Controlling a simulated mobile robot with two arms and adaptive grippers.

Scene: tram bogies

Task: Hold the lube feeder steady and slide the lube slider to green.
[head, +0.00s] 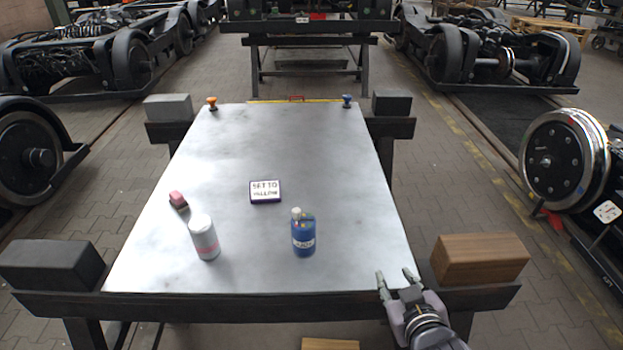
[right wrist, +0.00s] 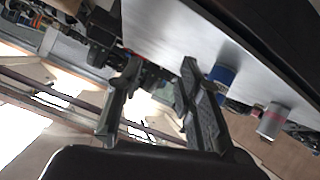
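I cannot make out a lube feeder or a lube slider with certainty in either view. A small dark-edged sign block (head: 265,191) lies mid-table; its top line reads "SET TO" and its lower line is too blurred to be sure of. My right gripper (head: 394,276) is open and empty at the table's near right corner, beside the wooden block. In the right wrist view its two fingers (right wrist: 160,72) are apart with nothing between them. My left gripper is not in view.
Orange (head: 212,103) and blue (head: 347,101) knobs sit at the far edge. A wooden block (head: 480,258) is at the near right. The table's right half is mostly clear.

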